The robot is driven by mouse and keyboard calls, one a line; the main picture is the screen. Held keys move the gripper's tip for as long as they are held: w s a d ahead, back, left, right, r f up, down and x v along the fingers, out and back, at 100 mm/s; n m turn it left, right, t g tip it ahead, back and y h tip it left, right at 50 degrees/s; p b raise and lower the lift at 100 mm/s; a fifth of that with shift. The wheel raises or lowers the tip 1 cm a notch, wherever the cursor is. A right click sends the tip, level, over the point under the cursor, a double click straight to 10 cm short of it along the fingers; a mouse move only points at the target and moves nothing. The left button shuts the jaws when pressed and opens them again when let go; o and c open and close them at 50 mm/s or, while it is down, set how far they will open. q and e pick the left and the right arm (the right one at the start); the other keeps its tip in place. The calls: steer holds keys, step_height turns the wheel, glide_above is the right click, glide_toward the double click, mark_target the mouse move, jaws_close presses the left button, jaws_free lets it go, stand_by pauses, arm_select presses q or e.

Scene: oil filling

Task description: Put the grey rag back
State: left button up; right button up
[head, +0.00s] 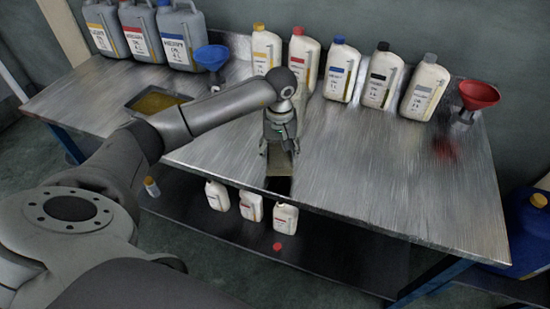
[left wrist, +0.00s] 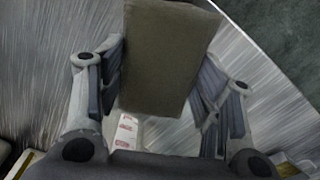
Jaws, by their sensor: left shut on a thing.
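The grey rag (left wrist: 165,60) is a flat, brownish-grey rectangle between the fingers of my left gripper (left wrist: 158,85) in the left wrist view. In the head view my left gripper (head: 280,146) points down at the front edge of the metal table, shut on the rag (head: 279,166). The rag shows just below the fingertips, over the table edge. I cannot tell whether it touches the table top. My right gripper is not in view.
The metal table (head: 370,170) has wide bare room right of the gripper. Several oil bottles (head: 340,70) line its back, with a blue funnel (head: 211,57) and a red funnel (head: 478,95). A tray (head: 155,101) lies left. White bottles (head: 250,205) stand on the lower shelf.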

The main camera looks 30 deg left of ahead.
mark_target(275, 162)
arm_select(q)
steer(key=shift+a+f, duration=0.5)
steer(key=shift+f, duration=0.1)
steer(key=f+p, duration=0.1)
steer(key=f, duration=0.2)
steer(key=shift+a+p, duration=0.3)
steer(key=shift+p, duration=0.05)
steer(key=shift+w+f, duration=0.1)
steer(key=shift+f, duration=0.25)
steer(key=shift+f, duration=0.2)
steer(key=o, duration=0.9)
steer(key=shift+r, duration=0.15)
